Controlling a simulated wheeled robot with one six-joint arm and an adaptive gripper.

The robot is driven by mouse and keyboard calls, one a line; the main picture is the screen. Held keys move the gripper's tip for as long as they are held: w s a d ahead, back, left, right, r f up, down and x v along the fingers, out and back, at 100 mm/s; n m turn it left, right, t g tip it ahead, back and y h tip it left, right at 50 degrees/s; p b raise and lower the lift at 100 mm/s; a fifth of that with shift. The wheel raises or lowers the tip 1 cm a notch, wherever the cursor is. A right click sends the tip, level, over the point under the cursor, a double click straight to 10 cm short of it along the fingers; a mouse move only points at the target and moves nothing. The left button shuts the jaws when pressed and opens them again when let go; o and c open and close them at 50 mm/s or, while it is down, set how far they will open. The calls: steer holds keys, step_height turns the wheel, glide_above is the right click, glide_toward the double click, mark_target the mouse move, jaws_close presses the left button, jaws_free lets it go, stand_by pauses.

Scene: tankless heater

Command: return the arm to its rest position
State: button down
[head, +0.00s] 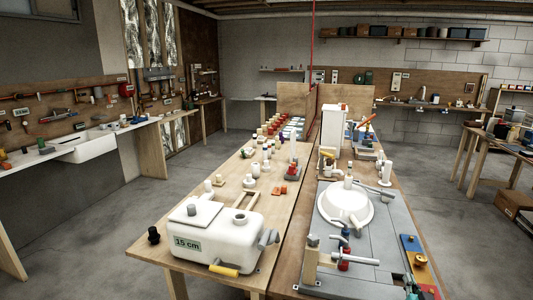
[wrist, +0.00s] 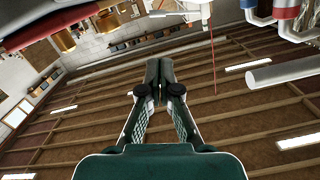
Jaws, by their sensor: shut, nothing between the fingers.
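My gripper (wrist: 159,72) shows in the wrist view with its two dark green fingers together at the tips and nothing between them. It points toward the wooden ceiling (wrist: 90,125) and is clear of any object. I cannot make out the gripper or arm in the head view.
In the head view a long wooden workbench (head: 150,250) carries a white tank (head: 215,235) marked 15 cm and a white round basin (head: 345,203). Concrete floor (head: 100,225) is open on the left. In the wrist view, pipes (wrist: 285,72) show at upper right.

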steer(key=s+a+f+n, duration=0.1)
steer(key=s+a+f, duration=0.4)
steer(key=s, duration=0.5)
steer(key=s+a+f+y, duration=0.1)
steer(key=s+a+f, duration=0.4)
steer(key=s, duration=0.4)
steer(key=s+a+f+n, duration=0.1)
steer(key=s+a+f, duration=0.2)
steer(key=s+a, duration=0.55)
steer(key=s+a+r+n+y, duration=0.1)
steer(key=s+r, duration=0.2)
steer(key=s, duration=0.6)
steer(key=s+a+r+n+g+y, duration=0.1)
steer(key=s+r, duration=0.3)
steer(key=s, duration=0.5)
steer(key=s+a+r+n+y, duration=0.1)
steer(key=s+a+r, duration=0.2)
steer(key=s, duration=0.6)
steer(key=shift+s+r+n+g, duration=0.2)
steer(key=shift+s+n+g, duration=0.1)
steer(key=shift+n+g, duration=0.1)
steer(key=shift+d, duration=0.15)
